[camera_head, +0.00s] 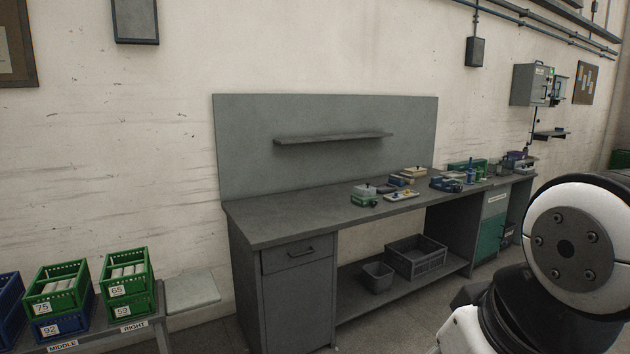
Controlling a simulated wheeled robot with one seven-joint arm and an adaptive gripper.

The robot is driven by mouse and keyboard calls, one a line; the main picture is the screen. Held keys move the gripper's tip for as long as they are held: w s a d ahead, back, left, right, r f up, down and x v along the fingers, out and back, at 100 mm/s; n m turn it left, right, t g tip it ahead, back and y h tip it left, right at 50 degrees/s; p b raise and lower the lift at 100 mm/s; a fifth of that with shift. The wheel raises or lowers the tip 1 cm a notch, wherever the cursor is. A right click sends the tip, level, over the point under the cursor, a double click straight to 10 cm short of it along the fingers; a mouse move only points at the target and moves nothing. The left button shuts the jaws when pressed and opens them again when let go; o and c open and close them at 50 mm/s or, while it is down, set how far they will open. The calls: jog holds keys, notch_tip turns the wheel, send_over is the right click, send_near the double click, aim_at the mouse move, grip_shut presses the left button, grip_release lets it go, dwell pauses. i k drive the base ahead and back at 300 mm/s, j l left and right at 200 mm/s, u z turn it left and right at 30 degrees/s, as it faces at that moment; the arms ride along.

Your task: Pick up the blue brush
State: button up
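A grey workbench (290,215) stands against the wall, with several small items toward the right of its top. Among them are a dark blue block-like item (446,185), an upright blue item (470,174) and a small blue and yellow item (398,182). They are too small for me to tell which, if any, is the blue brush. My gripper is out of view. Only a white and black part of my own arm shows at the lower right, well in front of the bench.
Green crates (128,289) and blue crates sit on a low stand at the lower left. A grey bin (377,276) and dark crate (416,258) rest on the bench's lower shelf. A narrow shelf (333,138) juts from the back panel. The bench top's left half is clear.

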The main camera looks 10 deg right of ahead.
aim_at(395, 180)
jog(key=i+z, duration=0.1)
jog(key=i, duration=0.35)
jog(key=i+l+z, duration=0.1)
jog(key=i+z, duration=0.2)
jog(key=i, duration=0.2)
jog(key=i+z, duration=0.3)
jog(key=i, duration=0.2)
jog(key=i+j+z, duration=0.15)
jog(key=i+z, duration=0.15)
jog(key=i, duration=0.15)
jog(key=i+j+z, duration=0.3)
jog(key=i, duration=0.2)
jog(key=i+l+z, duration=0.15)
jog(key=i+z, duration=0.2)
jog(key=i, duration=0.45)
jog(key=i+z, duration=0.4)
jog(key=i, duration=0.4)
jog(key=i+u, duration=0.35)
jog(key=i+l+u, duration=0.1)
jog(key=i+u, duration=0.5)
jog(key=u, duration=0.25)
jog(key=i+u, duration=0.25)
jog(key=u, duration=0.25)
jog(key=i+l+u, duration=0.1)
jog(key=i+u, duration=0.15)
jog(key=u, duration=0.25)
jog(key=i+l+u, duration=0.2)
jog(key=u, duration=0.3)
